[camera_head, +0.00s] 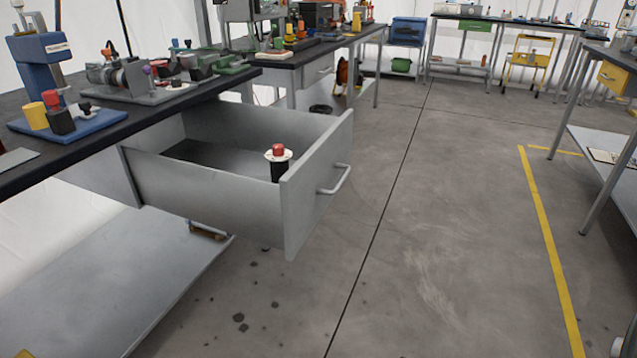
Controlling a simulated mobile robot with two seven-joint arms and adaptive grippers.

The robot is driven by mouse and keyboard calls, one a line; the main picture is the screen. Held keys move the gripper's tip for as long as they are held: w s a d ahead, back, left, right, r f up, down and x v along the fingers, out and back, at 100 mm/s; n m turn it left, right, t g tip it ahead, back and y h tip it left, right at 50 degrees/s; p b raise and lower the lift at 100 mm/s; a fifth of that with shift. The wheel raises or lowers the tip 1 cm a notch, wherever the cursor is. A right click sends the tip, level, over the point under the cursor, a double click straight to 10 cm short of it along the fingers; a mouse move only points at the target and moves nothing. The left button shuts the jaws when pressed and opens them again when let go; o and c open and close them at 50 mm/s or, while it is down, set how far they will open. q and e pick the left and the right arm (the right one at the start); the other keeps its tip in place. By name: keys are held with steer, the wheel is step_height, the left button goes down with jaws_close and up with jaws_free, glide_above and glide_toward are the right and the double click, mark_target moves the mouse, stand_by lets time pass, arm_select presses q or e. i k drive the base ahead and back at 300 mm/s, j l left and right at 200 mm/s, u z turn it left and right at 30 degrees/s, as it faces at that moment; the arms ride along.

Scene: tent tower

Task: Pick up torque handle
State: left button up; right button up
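A grey drawer (215,196) is pulled open from under the workbench at the left. Inside it, near the front panel, stands an upright piece with a red cap (278,150), a white disc and a black body (279,170); it may be the torque handle, but I cannot tell. A similar red-topped black piece (60,118) stands on a blue base (68,125) on the bench, beside a yellow cylinder (33,116). Neither of my grippers is in view.
The drawer front with its bar handle (340,180) juts out over the floor. The workbench (190,101) holds several devices. A lower shelf (110,280) lies below it. A bench with a shelf (600,150) stands at the right. The middle floor (430,220) is clear.

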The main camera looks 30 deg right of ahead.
mark_target(279, 166)
steer(key=k, duration=0.25)
steer(key=k+u, duration=0.2)
steer(key=u, duration=0.25)
steer(key=k+j+u, duration=0.1)
steer(key=u, duration=0.3)
steer(key=l+u, duration=0.55)
steer(key=l, duration=4.8)
steer(key=i, duration=0.1)
